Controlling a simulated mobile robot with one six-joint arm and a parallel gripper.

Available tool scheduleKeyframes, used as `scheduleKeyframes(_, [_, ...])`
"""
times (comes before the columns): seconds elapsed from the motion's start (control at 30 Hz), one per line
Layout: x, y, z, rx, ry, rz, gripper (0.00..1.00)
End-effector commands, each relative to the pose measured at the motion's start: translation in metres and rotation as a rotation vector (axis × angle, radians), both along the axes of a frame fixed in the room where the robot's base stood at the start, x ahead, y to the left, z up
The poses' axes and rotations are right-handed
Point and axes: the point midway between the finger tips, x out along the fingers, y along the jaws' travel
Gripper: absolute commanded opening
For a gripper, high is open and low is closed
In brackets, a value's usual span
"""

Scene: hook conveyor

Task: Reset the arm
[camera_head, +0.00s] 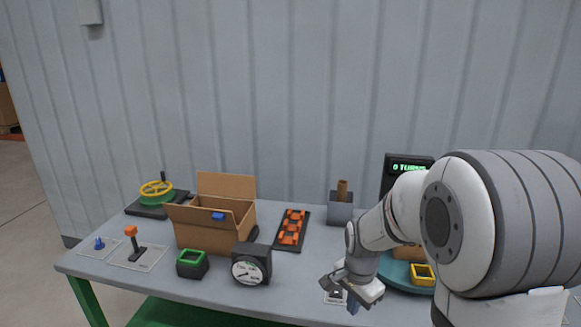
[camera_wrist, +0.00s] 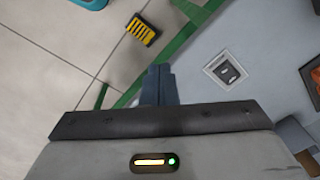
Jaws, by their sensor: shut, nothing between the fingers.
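My arm reaches in from the right in the head view. My gripper (camera_head: 353,304) is low over the front edge of the table (camera_head: 225,293), close to a small white switch plate (camera_head: 335,297). In the wrist view the two dark blue-grey fingers (camera_wrist: 158,84) are together with nothing between them. They point toward the table's green edge frame (camera_wrist: 190,37), with the floor to the left. The switch plate (camera_wrist: 228,70) lies to the right of the fingers, apart from them.
On the table stand an open cardboard box (camera_head: 205,235), a dial gauge (camera_head: 250,266), a green-rimmed container (camera_head: 192,264), a lever (camera_head: 133,243), a yellow handwheel (camera_head: 157,188) and an orange-filled tray (camera_head: 292,229). A yellow-black block (camera_wrist: 143,30) is beyond the frame.

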Motion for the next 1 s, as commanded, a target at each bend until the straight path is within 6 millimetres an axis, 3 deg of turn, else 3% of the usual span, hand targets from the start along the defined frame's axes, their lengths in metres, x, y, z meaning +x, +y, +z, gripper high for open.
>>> scheduleKeyframes(0.17, [-0.029, -0.001, 0.038, -0.015, -0.049, 0.170, 0.00])
scheduleKeyframes(0.3, [-0.065, -0.003, 0.072, -0.044, -0.099, 0.369, 0.00])
scheduleKeyframes(0.5, [-0.121, -0.004, 0.105, -0.101, -0.164, 0.661, 0.00])
scheduleKeyframes(0.73, [-0.167, -0.006, 0.118, -0.162, -0.206, 0.896, 0.00])
scheduleKeyframes(1.0, [-0.177, -0.004, 0.120, -0.179, -0.214, 0.955, 0.00])
